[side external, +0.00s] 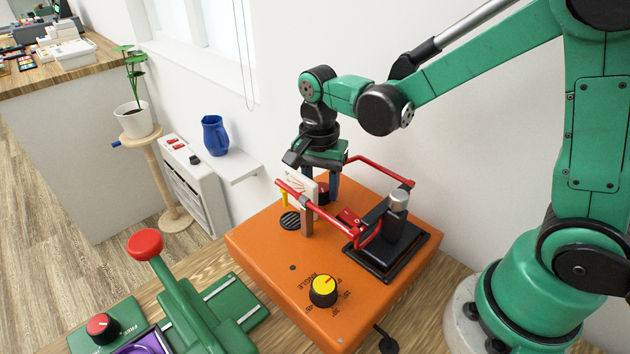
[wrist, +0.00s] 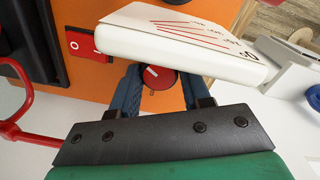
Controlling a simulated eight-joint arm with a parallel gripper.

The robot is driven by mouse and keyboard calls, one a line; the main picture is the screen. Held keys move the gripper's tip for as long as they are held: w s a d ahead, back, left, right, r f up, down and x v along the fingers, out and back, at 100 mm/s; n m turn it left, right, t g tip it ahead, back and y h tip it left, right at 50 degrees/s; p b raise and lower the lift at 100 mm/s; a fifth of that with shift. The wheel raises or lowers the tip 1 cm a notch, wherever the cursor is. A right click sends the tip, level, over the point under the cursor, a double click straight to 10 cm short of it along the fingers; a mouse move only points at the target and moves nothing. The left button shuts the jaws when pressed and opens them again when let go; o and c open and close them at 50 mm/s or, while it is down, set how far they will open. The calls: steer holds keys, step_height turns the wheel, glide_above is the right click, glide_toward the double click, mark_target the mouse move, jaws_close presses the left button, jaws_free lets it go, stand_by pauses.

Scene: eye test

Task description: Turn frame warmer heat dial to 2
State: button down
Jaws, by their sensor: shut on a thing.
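A round red dial (wrist: 158,77) with a white pointer line sits on the top of the orange unit (side external: 270,250). My gripper (wrist: 159,80) has its two dark blue fingers on either side of the dial and is shut on it. In the side view my gripper (side external: 324,191) points down at the back of the unit, and the dial (side external: 323,194) is partly hidden by a white plate. Numbers around the dial are hidden or cannot be read, so its setting cannot be told.
The white plate (wrist: 190,35) with red lines stands close beside the fingers. A red rocker switch (wrist: 83,45) is close by. A red bar frame (side external: 330,205) and black block (side external: 388,240) flank the gripper. A yellow angle knob (side external: 323,290) is at the front.

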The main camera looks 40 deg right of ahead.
mark_target(322, 188)
stand_by(0.4)
steer(key=shift+c, duration=2)
jaws_free()
steer(key=shift+w+r, duration=0.1)
steer(key=shift+r, duration=2.75)
steer(key=shift+s+r+n, duration=0.15)
steer(key=shift+s+n, duration=0.05)
steer(key=shift+n, duration=0.1)
steer(key=s+n+t, duration=0.1)
steer(key=n+t, duration=0.1)
steer(key=n, duration=0.2)
steer(key=s+d+r+n+t, duration=0.1)
steer(key=s+n+t, duration=0.1)
steer(key=n+t, duration=0.1)
steer(key=s+n+t, duration=0.2)
steer(key=n, duration=0.3)
steer(key=shift+s+d+r+n+t, duration=0.2)
steer(key=shift+d+r+n+t, duration=0.1)
steer(key=shift+r, duration=0.1)
